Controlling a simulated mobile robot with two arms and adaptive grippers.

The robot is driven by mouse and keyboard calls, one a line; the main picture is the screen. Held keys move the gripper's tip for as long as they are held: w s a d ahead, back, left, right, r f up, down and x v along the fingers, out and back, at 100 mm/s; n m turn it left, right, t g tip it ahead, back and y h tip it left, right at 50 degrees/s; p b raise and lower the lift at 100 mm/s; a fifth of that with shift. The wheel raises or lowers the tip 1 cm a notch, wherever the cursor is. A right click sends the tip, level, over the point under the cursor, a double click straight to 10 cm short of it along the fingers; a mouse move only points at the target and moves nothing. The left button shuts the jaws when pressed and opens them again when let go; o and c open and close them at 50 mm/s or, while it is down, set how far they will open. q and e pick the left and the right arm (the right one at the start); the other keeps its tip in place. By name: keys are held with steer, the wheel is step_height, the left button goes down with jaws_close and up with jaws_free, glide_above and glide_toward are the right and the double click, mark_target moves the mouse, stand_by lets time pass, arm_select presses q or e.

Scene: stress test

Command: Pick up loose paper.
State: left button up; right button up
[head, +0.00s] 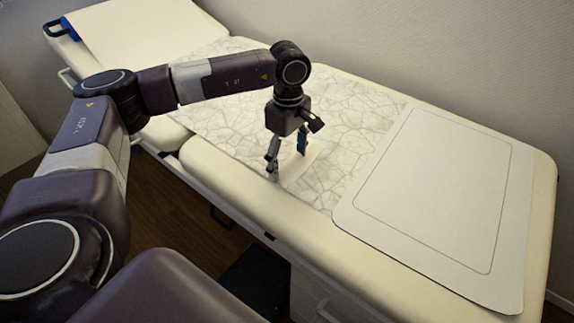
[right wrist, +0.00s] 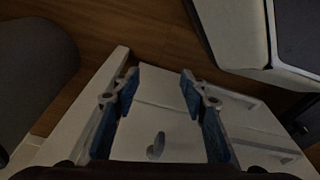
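I cannot tell whether the fingertips touch the paper or the sheet. My right gripper (right wrist: 160,78) shows in the right wrist view, open and empty, with blue pads on both fingers. It faces a pale cabinet front and the wooden floor.
A large white mat (head: 423,235) with a thin outline lies at the right end of the couch. A cream sheet (head: 140,35) covers the raised far end. The wall (head: 440,45) runs close behind. A pale drawer front (right wrist: 240,118) shows in the right wrist view.

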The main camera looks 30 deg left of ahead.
arm_select(q)
steer(key=shift+c, duration=1.1)
steer(key=shift+r, duration=0.1)
